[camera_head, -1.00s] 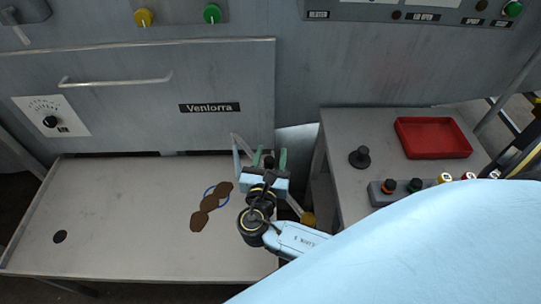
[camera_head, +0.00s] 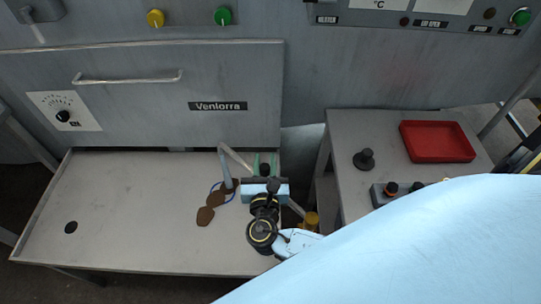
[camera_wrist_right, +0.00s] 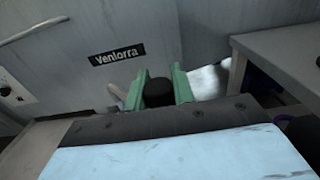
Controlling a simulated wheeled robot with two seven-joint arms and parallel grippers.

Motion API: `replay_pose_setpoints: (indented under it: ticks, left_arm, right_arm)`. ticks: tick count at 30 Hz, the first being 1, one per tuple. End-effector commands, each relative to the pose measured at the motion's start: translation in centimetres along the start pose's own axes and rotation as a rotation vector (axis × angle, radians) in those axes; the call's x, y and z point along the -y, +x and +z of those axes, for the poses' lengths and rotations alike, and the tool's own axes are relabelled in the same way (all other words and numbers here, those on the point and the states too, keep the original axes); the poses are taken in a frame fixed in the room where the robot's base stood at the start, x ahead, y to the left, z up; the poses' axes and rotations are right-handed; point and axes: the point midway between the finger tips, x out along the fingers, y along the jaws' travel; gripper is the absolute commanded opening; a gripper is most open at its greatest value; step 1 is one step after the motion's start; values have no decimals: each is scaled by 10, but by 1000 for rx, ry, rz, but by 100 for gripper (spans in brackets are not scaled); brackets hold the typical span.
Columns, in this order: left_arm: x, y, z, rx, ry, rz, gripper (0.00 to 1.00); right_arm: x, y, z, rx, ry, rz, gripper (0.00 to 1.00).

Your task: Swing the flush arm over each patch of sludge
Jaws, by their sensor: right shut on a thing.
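The flush arm (camera_head: 237,158) is a thin pale bent bar at the right end of the steel tray. Its grey spout (camera_head: 225,165) hangs down to the left, its lower end at the upper brown sludge patch (camera_head: 231,185). Two more sludge patches, a middle one (camera_head: 217,197) and a lower one (camera_head: 205,215), run down to the left. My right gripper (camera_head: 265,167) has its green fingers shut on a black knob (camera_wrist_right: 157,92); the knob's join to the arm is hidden. My left gripper is not in view.
The steel tray (camera_head: 130,215) is bare around the patches, with a dark round hole (camera_head: 71,227) at left. A side table (camera_head: 350,125) at right carries a red tray (camera_head: 437,158) and a black knob-like piece (camera_head: 364,159).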

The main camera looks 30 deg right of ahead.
Motion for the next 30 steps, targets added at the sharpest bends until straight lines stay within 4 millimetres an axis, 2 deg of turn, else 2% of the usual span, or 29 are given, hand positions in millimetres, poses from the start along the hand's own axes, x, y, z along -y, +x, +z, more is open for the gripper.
replay_pose_setpoints:
  ticks: [5, 6, 11, 22, 26, 30]
  left_arm:
    - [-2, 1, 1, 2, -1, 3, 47]
    - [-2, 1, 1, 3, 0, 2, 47]
    - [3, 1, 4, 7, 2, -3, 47]
    - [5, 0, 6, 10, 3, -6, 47]
    - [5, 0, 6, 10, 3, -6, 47]
    - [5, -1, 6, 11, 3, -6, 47]
  right_arm:
    - [0, 0, 0, 2, 3, -1, 0]
    - [0, 0, 0, 2, 3, -2, 26]
    - [0, 0, 0, 2, 2, -2, 47]
    - [0, -6, 0, 0, 1, -2, 47]
    - [0, -25, -1, -3, 3, 0, 47]
    - [0, -56, -1, -3, 2, -1, 47]
